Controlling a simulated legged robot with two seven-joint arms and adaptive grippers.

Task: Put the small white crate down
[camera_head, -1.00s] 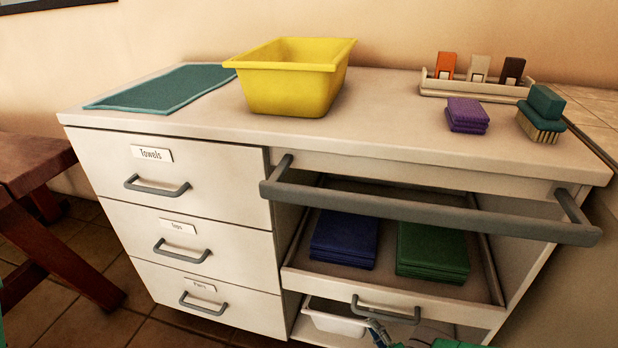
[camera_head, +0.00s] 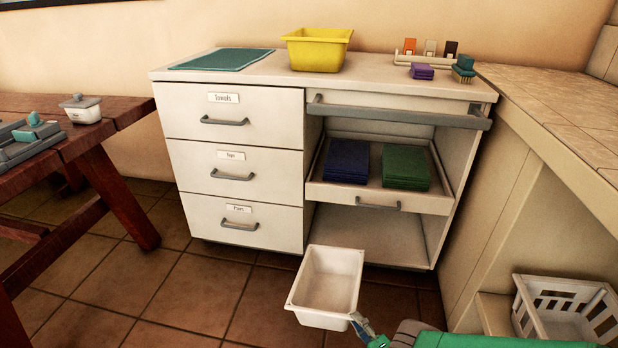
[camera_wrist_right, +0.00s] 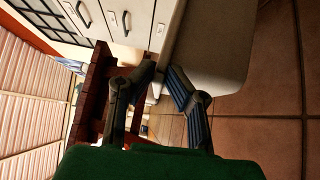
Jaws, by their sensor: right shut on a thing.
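The small white crate (camera_head: 309,316) is an open, tapered tub in front of the cabinet, upright or nearly so, over the tiled floor in the head view. My right gripper (camera_head: 358,326) is shut on its near right rim. In the right wrist view, my right gripper (camera_wrist_right: 164,78) has its fingers at the edge of the large pale wall of the crate (camera_wrist_right: 215,50). The crate appears clear of the floor, but its exact height is hard to tell. My left gripper is out of view.
The cabinet's bottom compartment (camera_head: 375,235) is empty. Its shelf above (camera_head: 448,203) holds blue and green cloths. A slatted white basket (camera_head: 565,305) stands at bottom right. A wooden bench (camera_head: 125,108) is on the left. Open tiled floor (camera_head: 190,285) lies before the drawers.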

